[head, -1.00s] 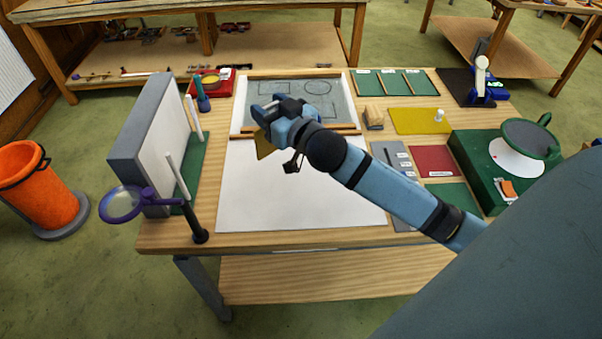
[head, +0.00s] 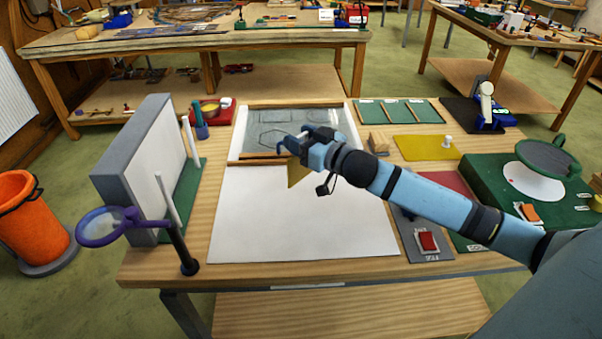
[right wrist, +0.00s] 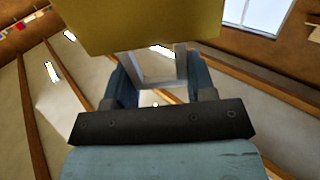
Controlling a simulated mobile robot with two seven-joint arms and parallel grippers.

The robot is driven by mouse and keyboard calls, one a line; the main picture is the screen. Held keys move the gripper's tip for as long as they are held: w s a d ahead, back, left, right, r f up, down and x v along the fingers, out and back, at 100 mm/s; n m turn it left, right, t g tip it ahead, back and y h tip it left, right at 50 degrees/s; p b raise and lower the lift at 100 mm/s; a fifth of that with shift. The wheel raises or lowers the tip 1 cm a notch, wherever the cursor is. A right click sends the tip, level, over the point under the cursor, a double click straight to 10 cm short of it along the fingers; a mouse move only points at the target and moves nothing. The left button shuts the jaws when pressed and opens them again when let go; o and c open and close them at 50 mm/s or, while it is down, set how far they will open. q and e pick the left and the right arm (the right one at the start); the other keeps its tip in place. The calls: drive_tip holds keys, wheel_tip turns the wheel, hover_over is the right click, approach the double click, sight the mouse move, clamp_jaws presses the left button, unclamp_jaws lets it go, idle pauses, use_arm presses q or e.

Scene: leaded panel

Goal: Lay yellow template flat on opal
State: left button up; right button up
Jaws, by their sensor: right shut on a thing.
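My right gripper (head: 296,145) is shut on a mustard-yellow plate, the yellow template (head: 297,173), which hangs tilted below the fingers. In the right wrist view the template (right wrist: 140,22) fills the top, with the gripper frame (right wrist: 158,70) behind it. In the head view it appears over the back part of a large blank white sheet (head: 290,225); its height above the sheet is hard to judge. No piece is clearly marked as the opal, so I cannot tell which one it is. My left gripper is out of view.
A grey sheet with drawn outlines (head: 255,122) lies behind the white sheet, with wooden strips (head: 258,156) between. An upright white panel (head: 150,165) and a magnifier (head: 108,226) stand left. A yellow mat (head: 420,150) and a green case (head: 490,175) are right.

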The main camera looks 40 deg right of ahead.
sight(302, 170)
wheel_tip(302, 170, down, 5)
drive_tip(key=shift+f, duration=0.1)
wheel_tip(302, 170, down, 4)
drive_tip(key=shift+r+b, duration=0.25)
drive_tip(key=shift+b, duration=0.05)
drive_tip(key=shift+f, duration=0.2)
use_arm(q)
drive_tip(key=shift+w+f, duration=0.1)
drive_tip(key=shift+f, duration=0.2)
use_arm(e)
drive_tip(key=shift+f, duration=0.15)
drive_tip(key=o, duration=1.1)
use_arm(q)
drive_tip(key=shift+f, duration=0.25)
